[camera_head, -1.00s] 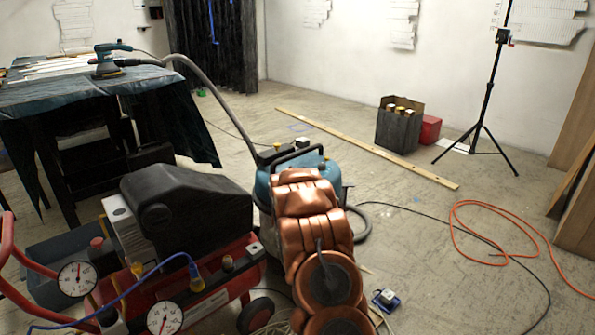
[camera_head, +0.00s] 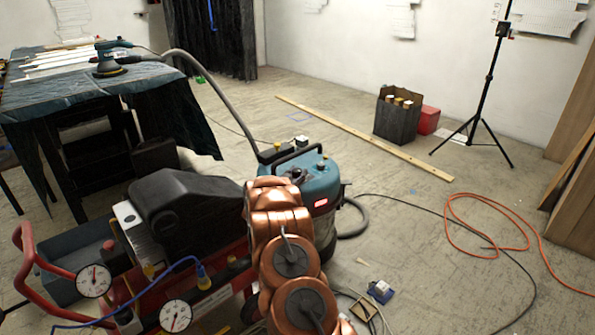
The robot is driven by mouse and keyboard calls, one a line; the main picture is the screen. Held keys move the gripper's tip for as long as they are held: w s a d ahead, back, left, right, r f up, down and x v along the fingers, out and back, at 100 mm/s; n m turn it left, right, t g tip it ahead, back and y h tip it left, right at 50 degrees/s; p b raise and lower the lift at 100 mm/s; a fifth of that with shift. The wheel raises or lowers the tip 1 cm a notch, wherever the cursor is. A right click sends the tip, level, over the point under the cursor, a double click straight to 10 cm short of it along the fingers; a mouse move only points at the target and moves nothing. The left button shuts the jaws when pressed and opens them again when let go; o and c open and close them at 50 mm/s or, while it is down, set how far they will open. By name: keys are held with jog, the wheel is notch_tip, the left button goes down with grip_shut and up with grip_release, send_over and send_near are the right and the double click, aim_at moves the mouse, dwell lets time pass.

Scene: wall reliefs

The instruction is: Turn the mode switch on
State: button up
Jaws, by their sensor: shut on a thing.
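A teal and black vacuum extractor (camera_head: 318,180) stands on the floor just beyond my copper arm. I cannot make out which part is the mode switch. My arm reaches up to the extractor's left front and covers that part of it. My gripper is hidden behind the arm's own links, so its fingers and what they touch do not show.
A compressor (camera_head: 185,205) with gauges and red tubing stands close on the left. A cloth-covered table (camera_head: 60,85) is behind it. A grey hose (camera_head: 215,95) arches to the extractor. An orange cable (camera_head: 455,215) and a tripod (camera_head: 487,95) are right. Floor between is mostly clear.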

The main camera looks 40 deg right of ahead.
dwell(0.4)
jog(key=o, duration=1.2)
jog(key=shift+c, duration=0.2)
jog(key=v, duration=1.2)
